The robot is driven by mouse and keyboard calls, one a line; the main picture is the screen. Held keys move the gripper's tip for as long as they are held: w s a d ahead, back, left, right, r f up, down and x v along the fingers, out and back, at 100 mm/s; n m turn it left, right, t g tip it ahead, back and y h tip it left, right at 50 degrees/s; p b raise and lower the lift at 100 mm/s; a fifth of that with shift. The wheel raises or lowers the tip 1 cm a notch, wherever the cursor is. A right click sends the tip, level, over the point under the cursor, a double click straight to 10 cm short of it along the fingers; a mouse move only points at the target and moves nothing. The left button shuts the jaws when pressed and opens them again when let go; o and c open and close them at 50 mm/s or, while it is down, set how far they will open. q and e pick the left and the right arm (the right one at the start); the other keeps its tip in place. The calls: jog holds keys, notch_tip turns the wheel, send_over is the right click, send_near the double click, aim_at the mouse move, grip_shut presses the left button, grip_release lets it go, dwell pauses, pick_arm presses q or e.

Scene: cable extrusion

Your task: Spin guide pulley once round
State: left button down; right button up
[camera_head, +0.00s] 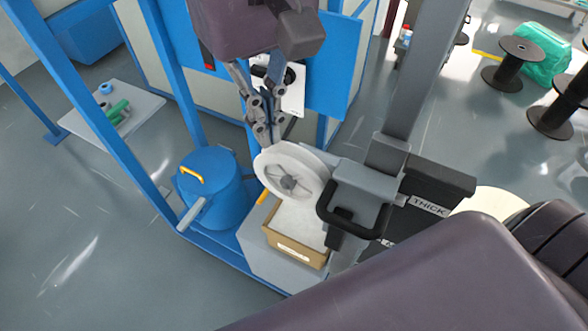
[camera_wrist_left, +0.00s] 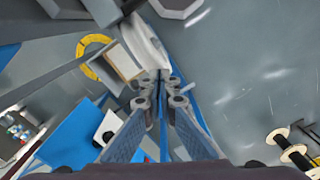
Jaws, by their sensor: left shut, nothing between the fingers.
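The guide pulley is a white spoked wheel (camera_head: 306,174) with a grey hub, upright on the blue-framed machine in the middle of the head view. Part of its white rim also shows in the left wrist view (camera_wrist_left: 148,42). My left gripper (camera_head: 264,142) comes down from above, and its fingertips are at the upper left rim of the pulley. Its fingers (camera_wrist_left: 161,82) are shut with nothing between them. I cannot tell whether the tips touch the rim. My right gripper is not in view.
A blue drum (camera_head: 218,196) with a yellow handle stands left of the pulley. A cardboard box (camera_head: 283,247) sits below it. A grey bracket with a black handle (camera_head: 352,222) and a dark box marked THICK (camera_head: 432,190) stand close on the right. Blue posts (camera_head: 172,70) rise at left.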

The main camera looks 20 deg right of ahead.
aim_at(261, 152)
pick_arm(q)
jog(key=shift+w+f+b, duration=0.1)
jog(key=shift+f+b, duration=0.25)
jog(key=shift+f, duration=0.2)
jog(key=shift+w+a+f+b, duration=0.15)
jog(key=shift+a+f+b, duration=0.05)
jog(key=shift+f+b, duration=0.25)
jog(key=shift+w+a+f+b, duration=0.2)
jog(key=shift+f+b, duration=0.1)
jog(key=shift+f, duration=0.2)
jog(key=shift+w+a+f, duration=0.15)
jog(key=shift+a+f, duration=0.05)
jog(key=shift+f, duration=0.1)
jog(key=w+f+b, duration=0.1)
jog(key=w+a+f+b, duration=0.2)
jog(key=f, duration=0.1)
jog(key=shift+w+b, duration=0.1)
jog(key=shift+b, duration=0.2)
